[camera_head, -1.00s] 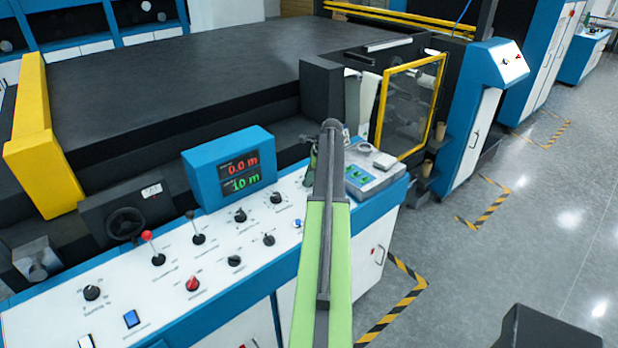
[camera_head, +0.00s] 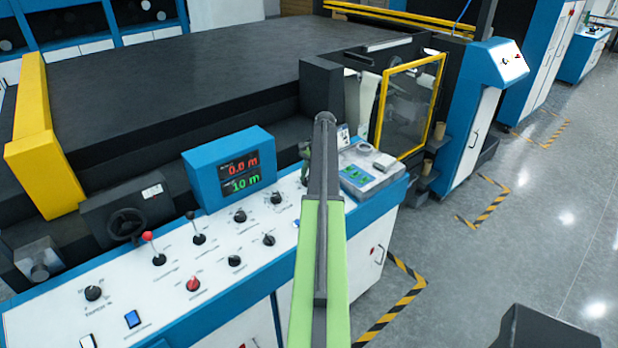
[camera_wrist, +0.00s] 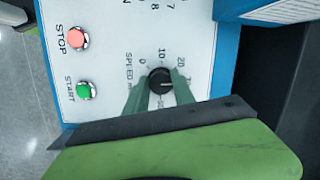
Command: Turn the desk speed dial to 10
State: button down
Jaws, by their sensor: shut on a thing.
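The desk speed dial (camera_wrist: 160,77) is a small black knob in the wrist view, on a pale panel printed with a scale that includes 0, 10 and 20. The 10 mark lies above the knob, 0 to its left and 20 to its right. My gripper (camera_wrist: 160,86) has its two green-grey fingers on either side of the knob and is shut on it. The fingers hide the lower part of the scale. The pointer is too small to read for certain.
A red STOP button (camera_wrist: 78,39) and a green START button (camera_wrist: 84,91) sit left of the dial. The blue control desk (camera_head: 170,335) carries several other knobs, a red-topped lever (camera_head: 155,250) and a display (camera_head: 232,170) reading 0.0 m and 10 m. Open floor lies at right.

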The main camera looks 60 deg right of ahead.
jog(key=n+g, duration=0.1)
jog(key=n, duration=0.3)
jog(key=shift+n, duration=0.3)
jog(key=n, duration=0.3)
jog(key=shift+s+a+n+g, duration=0.1)
jog(key=shift+n+g, duration=0.3)
jog(key=n+h, duration=0.1)
jog(key=n, duration=0.3)
jog(key=shift+g, duration=0.3)
jog(key=shift+n+h, duration=0.4)
jog(key=shift+n, duration=1.9)
jog(key=c, duration=1.1)
grip_release()
jog(key=shift+p, duration=0.3)
jog(key=shift+o, duration=0.2)
